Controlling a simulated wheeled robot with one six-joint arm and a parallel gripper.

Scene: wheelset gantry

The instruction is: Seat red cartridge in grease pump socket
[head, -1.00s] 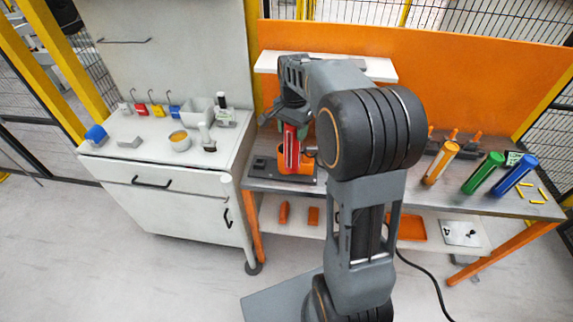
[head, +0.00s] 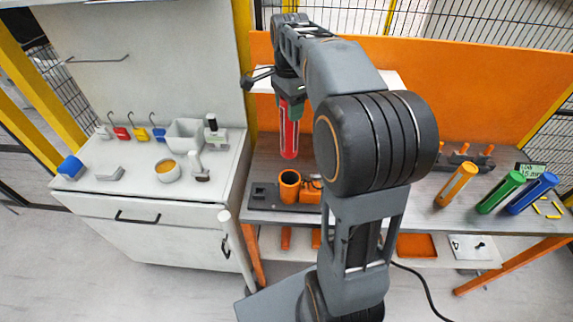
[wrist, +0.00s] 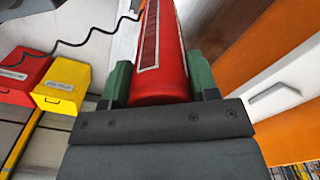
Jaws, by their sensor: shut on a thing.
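The red cartridge (head: 289,135) hangs upright below my gripper (head: 290,100) in the head view. My gripper is shut on its upper part. In the wrist view the red cartridge (wrist: 163,50) runs away between the green fingers of my gripper (wrist: 160,85), with a label along its side. The grease pump's orange socket (head: 289,186) is an open cup on a dark base plate (head: 262,198) on the bench. The cartridge's lower end is above the socket in the picture and apart from it. The cartridge's top is hidden by the gripper.
My arm hides the middle of the bench. A white cabinet (head: 150,195) with a bowl (head: 168,171) and a bin (head: 185,135) stands left. A shelf is behind the cartridge.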

